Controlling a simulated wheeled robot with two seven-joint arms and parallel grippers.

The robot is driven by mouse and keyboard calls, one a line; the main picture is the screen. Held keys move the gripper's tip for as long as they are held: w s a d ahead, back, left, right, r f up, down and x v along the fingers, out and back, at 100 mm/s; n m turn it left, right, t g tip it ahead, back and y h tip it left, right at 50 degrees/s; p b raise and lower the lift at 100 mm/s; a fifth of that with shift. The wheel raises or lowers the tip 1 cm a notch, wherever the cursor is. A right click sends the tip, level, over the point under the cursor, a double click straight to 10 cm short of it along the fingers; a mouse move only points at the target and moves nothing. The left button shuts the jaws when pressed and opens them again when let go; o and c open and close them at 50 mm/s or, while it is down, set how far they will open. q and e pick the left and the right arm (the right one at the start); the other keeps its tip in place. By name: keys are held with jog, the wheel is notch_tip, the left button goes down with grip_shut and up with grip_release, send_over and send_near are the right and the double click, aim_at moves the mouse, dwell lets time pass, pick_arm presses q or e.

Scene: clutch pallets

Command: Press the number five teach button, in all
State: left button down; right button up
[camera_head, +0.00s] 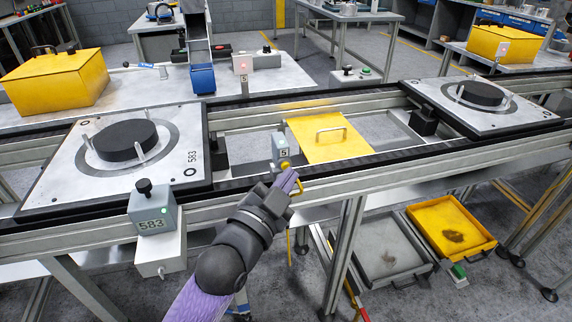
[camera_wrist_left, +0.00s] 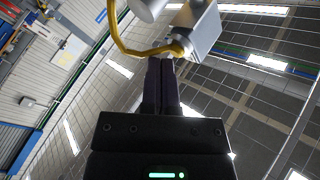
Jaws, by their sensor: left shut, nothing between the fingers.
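A small grey box (camera_head: 281,146) marked 5 stands at the near rail of the conveyor. A yellow rounded part (camera_head: 285,165) sits just below it. My left gripper (camera_head: 288,179) is shut and empty, its fingertips close below this box. In the left wrist view my shut left fingers (camera_wrist_left: 161,68) point up at the underside of a grey box (camera_wrist_left: 203,28), with a curved yellow piece (camera_wrist_left: 120,38) beside it. I cannot tell whether the fingertips touch anything, and the button's face is not clear. My right gripper is not in view.
A pallet (camera_head: 60,180) with a black disc stands left, by a grey box (camera_head: 152,211) marked 583. Another pallet (camera_head: 520,116) stands right. A yellow plate (camera_head: 310,148) with a handle lies behind the rail.

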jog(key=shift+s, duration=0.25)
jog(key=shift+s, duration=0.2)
pick_arm(q)
jog(key=shift+w, duration=0.2)
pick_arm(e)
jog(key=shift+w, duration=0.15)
pick_arm(q)
jog(key=shift+w+a, duration=0.1)
jog(key=shift+w, duration=0.1)
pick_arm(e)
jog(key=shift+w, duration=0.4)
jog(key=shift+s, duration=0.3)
pick_arm(q)
jog(key=shift+s+d+p, duration=0.25)
jog(key=shift+s+p, duration=0.35)
jog(key=shift+s, duration=0.2)
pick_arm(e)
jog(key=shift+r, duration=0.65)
